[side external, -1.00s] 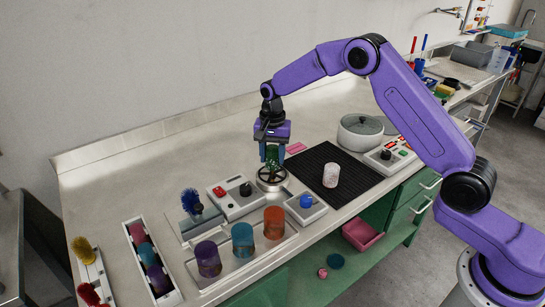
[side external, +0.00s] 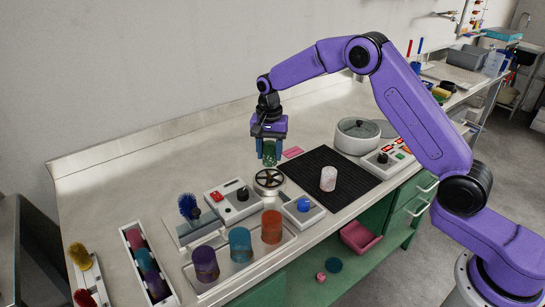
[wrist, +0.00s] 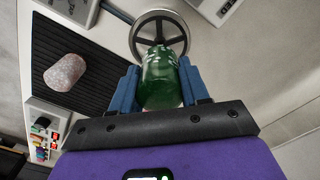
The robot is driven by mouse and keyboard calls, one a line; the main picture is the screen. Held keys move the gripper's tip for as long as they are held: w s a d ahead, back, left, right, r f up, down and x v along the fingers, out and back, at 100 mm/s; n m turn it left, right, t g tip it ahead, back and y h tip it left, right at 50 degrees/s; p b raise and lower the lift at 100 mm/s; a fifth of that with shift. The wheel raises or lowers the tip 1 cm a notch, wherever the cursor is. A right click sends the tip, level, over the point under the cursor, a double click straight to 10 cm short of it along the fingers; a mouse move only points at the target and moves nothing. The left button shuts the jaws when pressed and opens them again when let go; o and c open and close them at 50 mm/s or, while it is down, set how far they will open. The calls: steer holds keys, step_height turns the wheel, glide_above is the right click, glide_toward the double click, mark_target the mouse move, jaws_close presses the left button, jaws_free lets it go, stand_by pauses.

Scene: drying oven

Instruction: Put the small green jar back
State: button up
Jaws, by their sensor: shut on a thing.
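The small green jar (side external: 269,152) is held between the blue fingers of my gripper (side external: 268,160), with pale markings on its side. It also shows in the wrist view (wrist: 160,80), with a blue finger on each side. The fixture has dark spokes and lies at the top centre of the wrist view. Whether the jar is clear of the bench by much is hard to tell.
A pinkish-white jar (side external: 328,178) stands on the black ribbed mat (side external: 340,165). Purple (side external: 205,264), blue (side external: 240,244) and orange (side external: 271,227) jars stand in a tray at the front. Control boxes flank the fixture.

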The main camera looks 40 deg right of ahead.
steer(key=shift+d, duration=0.1)
steer(key=s+d+r+n, duration=0.1)
steer(key=s+d+r, duration=0.2)
steer(key=s+d, duration=0.75)
steer(key=s+d+r+n, duration=0.1)
steer(key=s+d+r, duration=0.1)
steer(key=s+d, duration=0.9)
steer(key=w+f, duration=0.9)
steer(key=shift+w+d+f, duration=0.2)
steer(key=shift+d, duration=0.1)
steer(key=shift+w+f, duration=0.2)
steer(key=shift+f, duration=1.5)
steer(key=shift+f, duration=0.2)
